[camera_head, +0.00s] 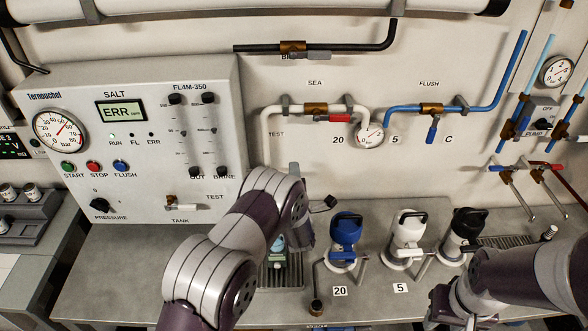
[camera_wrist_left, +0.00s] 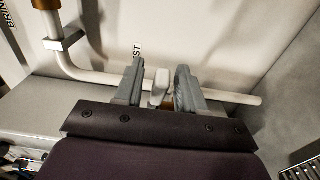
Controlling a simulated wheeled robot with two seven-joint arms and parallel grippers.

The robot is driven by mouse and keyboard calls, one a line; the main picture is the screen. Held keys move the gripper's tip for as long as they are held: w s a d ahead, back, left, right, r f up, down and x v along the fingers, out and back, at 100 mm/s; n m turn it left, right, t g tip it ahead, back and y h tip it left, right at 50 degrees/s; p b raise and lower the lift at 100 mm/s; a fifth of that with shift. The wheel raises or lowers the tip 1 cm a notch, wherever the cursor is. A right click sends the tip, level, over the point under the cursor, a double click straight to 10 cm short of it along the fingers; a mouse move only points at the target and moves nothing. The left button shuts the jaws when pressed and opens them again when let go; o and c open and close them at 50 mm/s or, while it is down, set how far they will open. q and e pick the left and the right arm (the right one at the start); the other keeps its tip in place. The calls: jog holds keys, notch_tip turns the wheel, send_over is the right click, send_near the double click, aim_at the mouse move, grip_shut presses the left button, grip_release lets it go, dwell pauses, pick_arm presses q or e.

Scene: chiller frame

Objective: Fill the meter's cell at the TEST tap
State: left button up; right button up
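In the left wrist view, my left gripper (camera_wrist_left: 158,88) has its two grey fingers apart. A small pale tap handle (camera_wrist_left: 160,86) stands between them, with a gap visible on each side. A brass-coloured body shows just below the handle on the white pipe (camera_wrist_left: 85,70), beside a label partly reading "ST".
Blue (camera_head: 346,232), white (camera_head: 407,231) and black-topped (camera_head: 463,228) canisters stand right of the grate (camera_head: 284,283). The grey instrument panel (camera_head: 150,205) reads ERR. A red-handled valve (camera_head: 340,118) and a blue pipe are on the wall. Bare counter lies at the front left.

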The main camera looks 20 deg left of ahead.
pick_arm(q)
jog(key=shift+w+a, duration=0.2)
jog(key=shift+w, duration=0.35)
jog(key=shift+c, duration=0.3)
grip_shut()
jog(key=n+g+y+b, duration=0.1)
jog(key=y+b, duration=0.1)
jog(key=b, duration=0.1)
jog(key=w+n+g+y+b, duration=0.1)
jog(key=n+y+b, duration=0.1)
jog(key=b, duration=0.2)
jog(key=a+n+g+y+b, duration=0.1)
jog(key=n+g+y+b, duration=0.1)
jog(key=b, duration=0.2)
jog(key=shift+w+r+y, duration=0.15)
jog(key=shift+w+y, duration=0.15)
jog(key=shift+w, duration=0.05)
jog(key=shift+c, duration=0.5)
grip_release()
jog(key=shift+o, duration=0.8)
jog(key=shift+w, duration=0.2)
